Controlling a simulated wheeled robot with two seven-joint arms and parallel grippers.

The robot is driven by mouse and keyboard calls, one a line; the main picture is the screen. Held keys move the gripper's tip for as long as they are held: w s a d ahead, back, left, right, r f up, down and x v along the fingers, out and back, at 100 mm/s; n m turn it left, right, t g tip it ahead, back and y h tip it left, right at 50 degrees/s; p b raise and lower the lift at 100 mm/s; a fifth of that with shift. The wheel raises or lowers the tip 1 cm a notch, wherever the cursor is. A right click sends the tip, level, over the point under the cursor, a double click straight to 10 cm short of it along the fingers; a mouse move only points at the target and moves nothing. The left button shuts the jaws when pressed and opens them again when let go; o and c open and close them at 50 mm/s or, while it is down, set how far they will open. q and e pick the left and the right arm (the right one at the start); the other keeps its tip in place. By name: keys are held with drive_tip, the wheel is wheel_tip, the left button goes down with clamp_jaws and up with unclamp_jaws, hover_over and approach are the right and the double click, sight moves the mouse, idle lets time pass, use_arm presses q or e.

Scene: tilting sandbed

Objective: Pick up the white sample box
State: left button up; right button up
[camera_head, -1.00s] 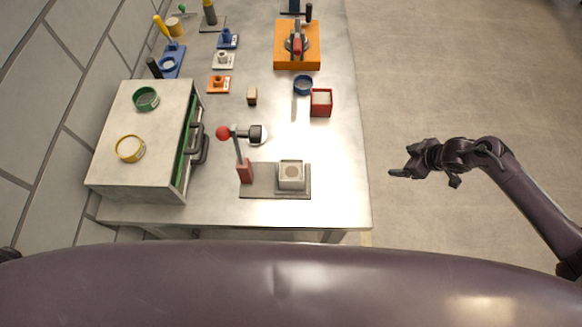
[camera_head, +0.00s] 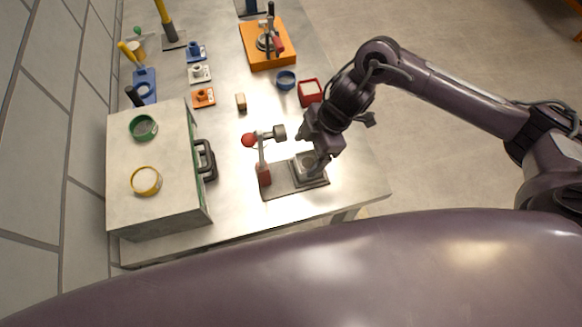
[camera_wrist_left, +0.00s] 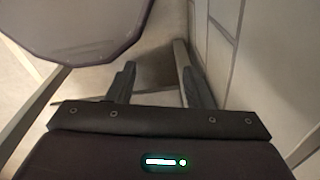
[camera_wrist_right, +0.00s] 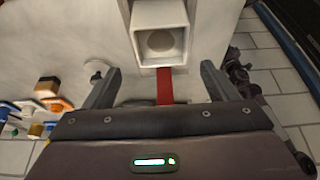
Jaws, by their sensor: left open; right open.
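The white sample box (camera_head: 306,170) sits on a dark grey base plate (camera_head: 285,186) near the front of the bench, partly hidden by my right gripper (camera_head: 314,154). In the right wrist view the square, open-topped white box (camera_wrist_right: 160,14) lies ahead of the fingertips. My left gripper (camera_wrist_left: 153,75) is out of the head view. In the left wrist view it is open and empty.
A red post with a lever and red ball (camera_head: 249,140) stands left of the box. A grey cabinet (camera_head: 165,215) with green and yellow rings stands further left. A red container (camera_head: 310,98) and blue ring (camera_head: 285,84) lie behind. Bench between cabinet and post is clear.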

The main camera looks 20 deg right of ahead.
drive_tip(key=p, duration=0.2)
hover_over(304, 170)
drive_tip(key=d, duration=0.2)
drive_tip(key=f, duration=0.4)
drive_tip(key=shift+s+a+f, duration=0.15)
drive_tip(key=shift+a+f, duration=0.05)
drive_tip(key=shift+a, duration=0.05)
drive_tip(key=shift+a+f, duration=0.75)
drive_tip(key=shift+f, duration=0.15)
drive_tip(key=shift+a+f, duration=0.1)
drive_tip(key=shift+f, duration=0.1)
drive_tip(key=shift+d, duration=0.2)
drive_tip(key=c, duration=0.4)
drive_tip(key=shift+a, duration=0.1)
drive_tip(key=c, duration=0.7)
drive_tip(key=shift+c, duration=1.1)
use_arm(q)
drive_tip(key=d+r, duration=0.3)
use_arm(e)
drive_tip(key=shift+r, duration=0.2)
